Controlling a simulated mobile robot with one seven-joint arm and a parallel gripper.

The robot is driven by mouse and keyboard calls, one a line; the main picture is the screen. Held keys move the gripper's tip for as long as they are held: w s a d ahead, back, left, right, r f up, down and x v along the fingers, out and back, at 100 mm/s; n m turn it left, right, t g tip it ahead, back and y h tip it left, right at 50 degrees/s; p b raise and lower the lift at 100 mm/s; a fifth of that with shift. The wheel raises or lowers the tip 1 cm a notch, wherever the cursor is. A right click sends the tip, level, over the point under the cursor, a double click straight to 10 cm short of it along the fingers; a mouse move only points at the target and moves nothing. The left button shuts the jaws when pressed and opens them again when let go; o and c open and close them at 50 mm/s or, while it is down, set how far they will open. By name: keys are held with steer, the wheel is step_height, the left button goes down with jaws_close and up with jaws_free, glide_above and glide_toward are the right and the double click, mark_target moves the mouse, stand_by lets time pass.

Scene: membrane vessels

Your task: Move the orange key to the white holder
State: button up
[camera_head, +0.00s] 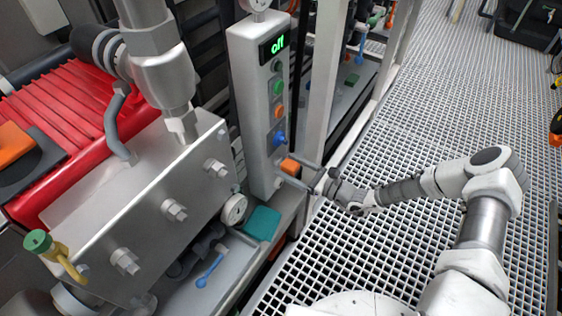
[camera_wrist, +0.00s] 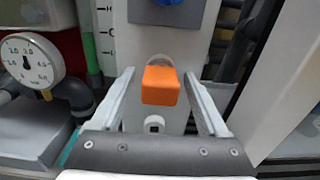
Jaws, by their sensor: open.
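The orange key (camera_head: 289,167) is a small block low on the front of the pale control panel. It is also in the middle of the wrist view (camera_wrist: 160,86). My gripper (camera_head: 301,173) is open at the panel. In the wrist view its fingers (camera_wrist: 159,74) are on the left and right of the key, with gaps on both sides. A small white fitting with a dark square hole (camera_wrist: 154,124) shows just below the key. I cannot tell whether this is the white holder.
The panel (camera_head: 251,100) has a lit green display and several coloured buttons. A dial gauge (camera_wrist: 32,62) and a metal block with bolts (camera_head: 165,195) stand to the left. A white upright (camera_head: 322,90) is close on the right. The grated floor is open beyond it.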

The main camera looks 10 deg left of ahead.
mark_target(297, 170)
stand_by(0.5)
jaws_close()
steer(key=shift+d, duration=0.1)
stand_by(0.3)
steer(key=shift+p+v, duration=0.8)
steer(key=shift+v, duration=2.1)
step_height(297, 170, down, 12)
steer(key=b, duration=0.5)
steer(key=shift+s+d+r, duration=0.15)
steer(key=shift+d+r, duration=0.1)
steer(key=shift+d, duration=0.2)
